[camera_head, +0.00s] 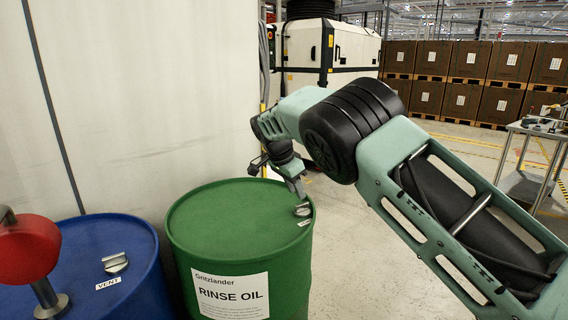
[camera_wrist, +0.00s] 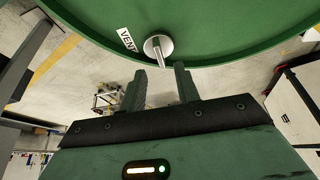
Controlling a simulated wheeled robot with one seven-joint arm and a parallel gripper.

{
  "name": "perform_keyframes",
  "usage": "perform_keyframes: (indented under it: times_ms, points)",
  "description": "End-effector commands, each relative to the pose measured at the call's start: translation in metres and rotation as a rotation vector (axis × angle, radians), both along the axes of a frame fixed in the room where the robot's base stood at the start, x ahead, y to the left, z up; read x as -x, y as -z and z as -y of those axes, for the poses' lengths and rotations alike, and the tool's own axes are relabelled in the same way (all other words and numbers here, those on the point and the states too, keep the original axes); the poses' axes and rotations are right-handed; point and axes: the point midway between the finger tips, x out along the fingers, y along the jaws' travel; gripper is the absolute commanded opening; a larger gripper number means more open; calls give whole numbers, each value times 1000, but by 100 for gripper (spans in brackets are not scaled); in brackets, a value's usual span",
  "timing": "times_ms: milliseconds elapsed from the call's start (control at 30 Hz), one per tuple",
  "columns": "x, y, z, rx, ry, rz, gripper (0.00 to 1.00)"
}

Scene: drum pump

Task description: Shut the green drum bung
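The green drum (camera_head: 225,215) stands at the centre of the head view, with a "RINSE OIL" label on its side. Its bung (camera_head: 302,210) is a small metal cap near the right rim of the lid. In the wrist view the bung (camera_wrist: 157,45) shows a round head with a flat tab pointing toward my gripper, next to a "VENT" label (camera_wrist: 127,40). My gripper (camera_head: 299,196) is just above the bung. In the wrist view my gripper (camera_wrist: 161,72) is open, its fingertips either side of the tab's end with gaps showing. I cannot tell whether they touch it.
A blue drum (camera_head: 140,275) with its own vent cap (camera_head: 115,262) stands at the left. A pale wall (camera_head: 150,100) rises behind the drums. Floor right of the green drum is clear.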

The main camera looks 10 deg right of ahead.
Motion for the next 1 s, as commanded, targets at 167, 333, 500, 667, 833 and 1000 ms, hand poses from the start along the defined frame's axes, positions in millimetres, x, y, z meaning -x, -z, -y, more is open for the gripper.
perform_keyframes:
  times_ms: [167,333,500,667,833,1000]
  points:
    - [5,-41,-17,-3,-1,4,32]
    - [10,-75,-29,0,-2,4,32]
    - [14,-98,-38,0,-1,3,32]
    - [16,-107,-41,0,1,1,32]
    - [17,-108,-42,0,1,0,32]
    - [17,-108,-42,0,1,0,32]
